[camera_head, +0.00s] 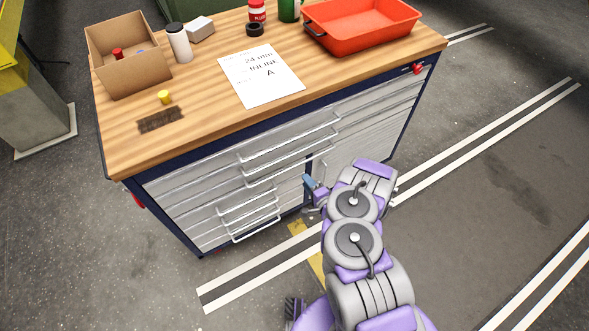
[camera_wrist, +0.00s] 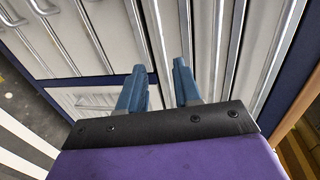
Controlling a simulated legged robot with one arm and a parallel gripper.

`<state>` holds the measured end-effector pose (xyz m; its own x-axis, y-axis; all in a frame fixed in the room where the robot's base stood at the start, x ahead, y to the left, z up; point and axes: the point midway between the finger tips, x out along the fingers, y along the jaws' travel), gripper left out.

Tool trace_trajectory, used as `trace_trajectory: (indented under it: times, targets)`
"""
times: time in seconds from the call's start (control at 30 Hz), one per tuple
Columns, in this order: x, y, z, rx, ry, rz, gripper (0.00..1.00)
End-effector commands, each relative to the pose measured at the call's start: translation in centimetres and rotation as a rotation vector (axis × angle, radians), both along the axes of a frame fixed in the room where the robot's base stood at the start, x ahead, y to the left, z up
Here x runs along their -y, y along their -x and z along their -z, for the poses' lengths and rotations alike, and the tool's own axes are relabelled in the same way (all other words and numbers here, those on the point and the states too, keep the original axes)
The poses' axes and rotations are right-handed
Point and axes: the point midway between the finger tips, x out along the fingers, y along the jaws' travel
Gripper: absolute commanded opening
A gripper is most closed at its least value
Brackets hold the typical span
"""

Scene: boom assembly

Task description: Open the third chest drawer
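The chest (camera_head: 215,195) has a dark blue frame and light grey drawer fronts under a wooden top. Two long bar handles (camera_head: 290,140) sit on the wide upper drawers, and several shorter handles (camera_head: 248,207) are stacked at the lower left. All drawers look closed. My gripper (camera_head: 311,186) is in front of the chest, right of the short handles and below the long ones. In the wrist view, its two blue fingers (camera_wrist: 160,87) are apart with nothing seen held between them. Pale handle bars (camera_wrist: 158,35) run beyond the fingertips; contact cannot be told.
On the top are a cardboard box (camera_head: 128,60), a white bottle (camera_head: 179,43), a paper sheet (camera_head: 261,74), a brush (camera_head: 160,120) and a red tray (camera_head: 362,27). A yellow and grey block (camera_head: 35,90) stands left. Floor around the chest's front is clear, with white lines.

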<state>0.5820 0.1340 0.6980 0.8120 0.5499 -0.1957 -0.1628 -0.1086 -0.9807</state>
Motion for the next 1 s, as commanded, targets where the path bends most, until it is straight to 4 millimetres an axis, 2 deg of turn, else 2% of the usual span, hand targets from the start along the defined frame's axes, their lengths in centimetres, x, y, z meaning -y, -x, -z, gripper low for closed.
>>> trace_trajectory:
  times: [0.2, 0.5, 0.7, 1.0]
  targets:
    - [-2.6, -3.6, 1.1, 0.006, 0.004, -0.004, 0.33]
    - [-5.2, -7.5, 2.0, 0.003, 0.002, -0.004, 0.33]
    - [-5.8, -8.6, 2.1, 0.001, -0.001, 0.000, 0.33]
    - [-5.8, -8.7, 2.0, 0.000, -0.001, 0.001, 0.33]
